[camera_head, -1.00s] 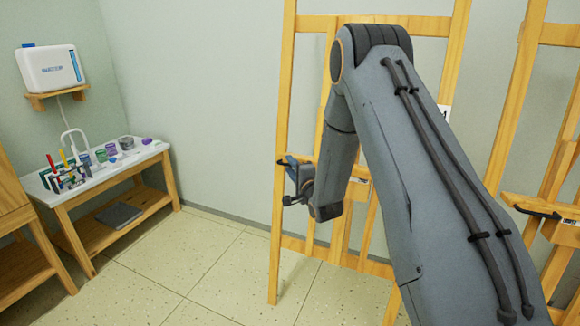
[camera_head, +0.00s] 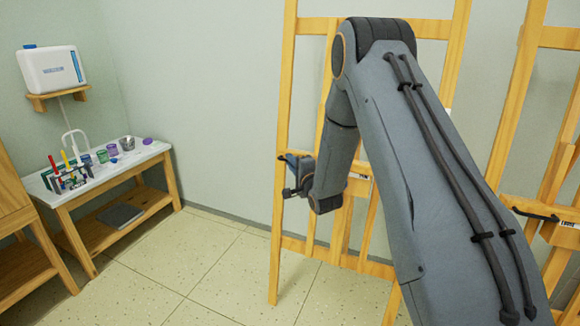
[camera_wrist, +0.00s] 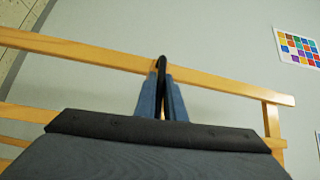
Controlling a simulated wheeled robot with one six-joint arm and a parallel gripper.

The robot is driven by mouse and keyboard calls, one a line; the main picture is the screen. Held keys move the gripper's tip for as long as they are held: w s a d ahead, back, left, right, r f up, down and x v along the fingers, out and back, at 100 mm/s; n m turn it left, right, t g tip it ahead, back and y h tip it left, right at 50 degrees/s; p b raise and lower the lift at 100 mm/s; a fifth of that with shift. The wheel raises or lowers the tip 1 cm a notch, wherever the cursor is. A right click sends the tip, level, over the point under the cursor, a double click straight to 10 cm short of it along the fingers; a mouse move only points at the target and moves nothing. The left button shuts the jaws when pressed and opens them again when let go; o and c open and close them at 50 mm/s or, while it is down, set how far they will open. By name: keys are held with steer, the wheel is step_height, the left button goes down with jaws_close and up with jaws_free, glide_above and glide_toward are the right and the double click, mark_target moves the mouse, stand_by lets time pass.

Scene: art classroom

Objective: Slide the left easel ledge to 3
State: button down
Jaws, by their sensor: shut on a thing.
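The left easel (camera_head: 284,110) is a tall wooden frame by the wall. Its ledge (camera_head: 357,188) is a wooden crosspiece with a small white label, partly hidden behind my arm. My gripper (camera_head: 291,160) is at the ledge's left end, beside the easel's left leg. In the wrist view its blue fingers (camera_wrist: 160,80) are shut on a black handle (camera_wrist: 162,62), which stands out in front of a long wooden beam (camera_wrist: 100,55). The scale and the number 3 cannot be made out.
A second easel (camera_head: 520,90) stands at the right, its ledge (camera_head: 567,235) bearing a black handle (camera_head: 535,215). A white-topped table (camera_head: 150,152) with art supplies is at the left. Open tiled floor (camera_head: 200,265) lies between.

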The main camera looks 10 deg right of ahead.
step_height(320, 180, up, 8)
steer(key=w+p, duration=0.1)
steer(key=shift+d+p, duration=0.4)
steer(key=shift+d, duration=0.05)
steer(key=shift+w, duration=0.1)
steer(key=c, duration=1.8)
jaws_free()
steer(key=shift+c, duration=0.2)
steer(key=s+d, duration=0.1)
steer(key=s, duration=0.6)
steer(key=shift+s+b, duration=0.4)
steer(key=shift+b, duration=0.05)
steer(key=shift+f, duration=0.1)
